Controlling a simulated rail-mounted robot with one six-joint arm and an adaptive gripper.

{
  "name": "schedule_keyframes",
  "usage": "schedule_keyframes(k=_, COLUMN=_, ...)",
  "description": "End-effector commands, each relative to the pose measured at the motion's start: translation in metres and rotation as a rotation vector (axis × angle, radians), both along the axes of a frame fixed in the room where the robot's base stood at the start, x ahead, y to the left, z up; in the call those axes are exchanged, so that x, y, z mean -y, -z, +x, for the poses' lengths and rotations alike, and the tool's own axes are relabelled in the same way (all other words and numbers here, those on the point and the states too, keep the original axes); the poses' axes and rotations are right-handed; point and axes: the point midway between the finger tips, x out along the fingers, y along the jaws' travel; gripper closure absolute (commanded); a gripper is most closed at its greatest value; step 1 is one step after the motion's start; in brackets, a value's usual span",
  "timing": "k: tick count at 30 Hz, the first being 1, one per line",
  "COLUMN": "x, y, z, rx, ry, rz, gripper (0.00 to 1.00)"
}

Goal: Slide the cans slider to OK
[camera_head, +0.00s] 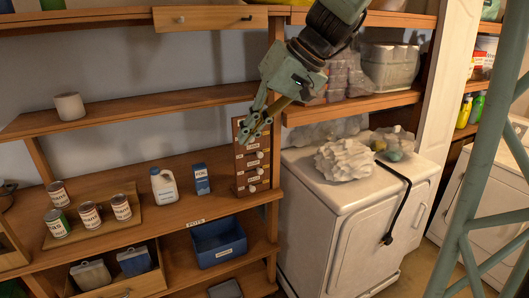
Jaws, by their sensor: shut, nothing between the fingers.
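A brown wooden slider board (240,178) stands upright on the shelf, against the right-hand post. Several pale round knobs show on it, such as an upper one (260,155) and the lowest one (252,188). They sit at differing sideways positions. Small white labels are on the board, but they are too small to read, so I cannot tell which slider is the cans one. My gripper (252,134) is shut and empty, with its fingertips at the top part of the board. It hides the top row; I cannot tell if it touches.
Several cans (91,215) stand on a wooden tray at left. A white jug (163,185) and blue FOIL box (201,179) stand left of the board. A blue bin (219,241) is below. A white appliance (335,220) stands at right.

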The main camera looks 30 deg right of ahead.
Motion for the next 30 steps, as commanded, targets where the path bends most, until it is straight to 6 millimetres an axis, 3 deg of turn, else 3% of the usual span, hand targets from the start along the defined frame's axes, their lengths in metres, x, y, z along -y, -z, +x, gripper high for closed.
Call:
schedule_keyframes(k=17, x=0.068, y=0.037, z=0.086, rx=0.088, ry=0.051, rz=0.082, gripper=1.0)
schedule_keyframes(k=30, x=0.134, y=0.07, z=0.144, rx=0.168, ry=0.104, rz=0.129, gripper=1.0)
